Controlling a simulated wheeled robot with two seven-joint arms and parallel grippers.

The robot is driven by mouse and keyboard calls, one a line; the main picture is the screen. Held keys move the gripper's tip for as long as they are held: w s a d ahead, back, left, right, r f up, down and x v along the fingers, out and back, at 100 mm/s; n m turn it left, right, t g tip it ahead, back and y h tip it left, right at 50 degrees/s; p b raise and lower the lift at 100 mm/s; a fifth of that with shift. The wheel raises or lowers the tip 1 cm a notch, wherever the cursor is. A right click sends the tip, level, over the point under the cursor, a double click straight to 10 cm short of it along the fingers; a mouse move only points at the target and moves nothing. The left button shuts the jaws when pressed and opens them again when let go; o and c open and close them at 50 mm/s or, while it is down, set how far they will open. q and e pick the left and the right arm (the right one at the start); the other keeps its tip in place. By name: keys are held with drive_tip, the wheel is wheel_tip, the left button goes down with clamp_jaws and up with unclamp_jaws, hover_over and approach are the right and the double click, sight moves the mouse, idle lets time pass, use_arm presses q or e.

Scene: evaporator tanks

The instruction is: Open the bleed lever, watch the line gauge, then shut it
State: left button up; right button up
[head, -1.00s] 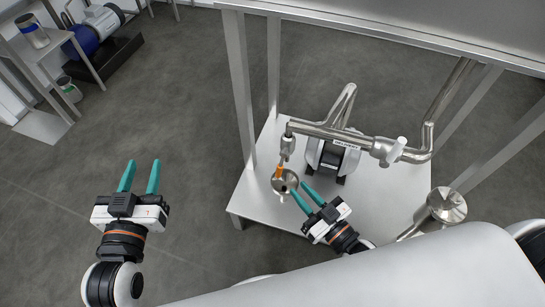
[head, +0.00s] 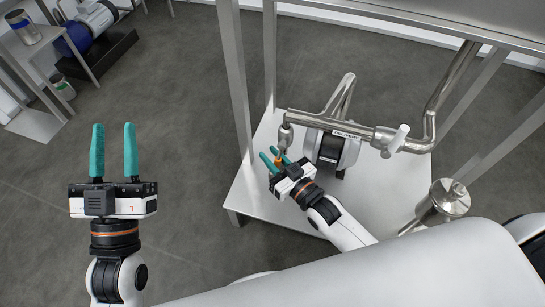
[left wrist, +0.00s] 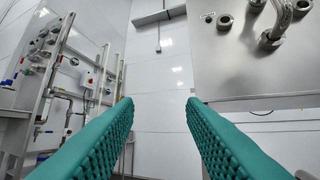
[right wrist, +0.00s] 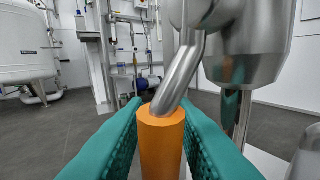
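The bleed lever shows as an orange grip on a short steel stem. It is at the left end of the steel pipe in the head view (head: 279,158) and large in the middle of the right wrist view (right wrist: 161,140). My right gripper (head: 268,153) has its teal fingers on both sides of the orange grip. Whether they press on it is not clear. My left gripper (head: 114,126) is open and empty over bare floor at the left. I cannot make out a gauge dial in any view.
A pump (head: 331,150) stands under the pipe on a pale metal shelf (head: 255,190). A white T-shaped handle (head: 397,140) sits further right on the pipe, and a steel vessel (head: 449,197) is at the right. A frame post (head: 236,85) stands left of the lever.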

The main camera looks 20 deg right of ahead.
drive_tip(key=shift+c, duration=0.4)
clamp_jaws()
